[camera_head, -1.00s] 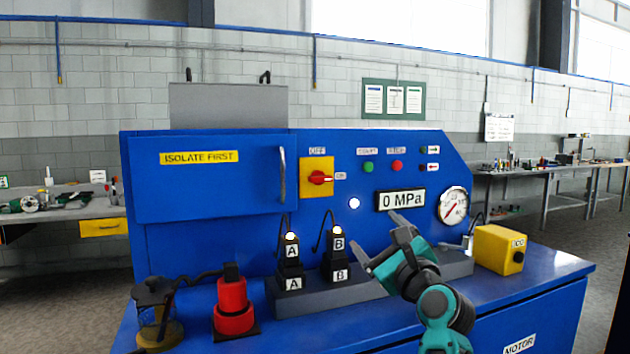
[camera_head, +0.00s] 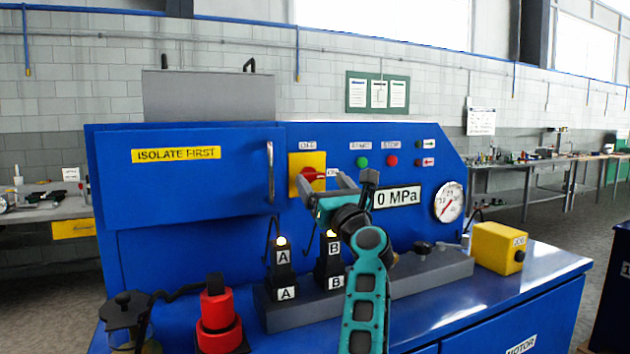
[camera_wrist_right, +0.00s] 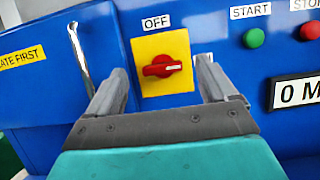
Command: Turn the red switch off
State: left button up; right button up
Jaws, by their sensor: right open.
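The red rotary switch (camera_head: 312,173) sits on a yellow square plate (camera_head: 297,161) on the blue panel, partly hidden by my right gripper in the head view. In the right wrist view the red switch (camera_wrist_right: 162,66) shows whole, its handle lying about level, pointing at ON, with an OFF label (camera_wrist_right: 156,22) above the plate. My right gripper (camera_head: 345,180) is open and empty in front of the panel, just below and right of the switch. In the wrist view its fingers (camera_wrist_right: 163,88) stand either side of the switch, apart from it. My left gripper is not in view.
The door handle (camera_head: 270,170) is close left. Black connectors labelled A (camera_head: 283,262) and B (camera_head: 334,250) stand below.

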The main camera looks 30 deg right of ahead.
aim_at(314, 178)
jog(key=w, duration=0.3)
jog(key=shift+w+d, duration=0.15)
jog(key=shift+w+r, duration=0.2)
jog(key=shift+w, duration=0.35)
jog(key=c, duration=1.1)
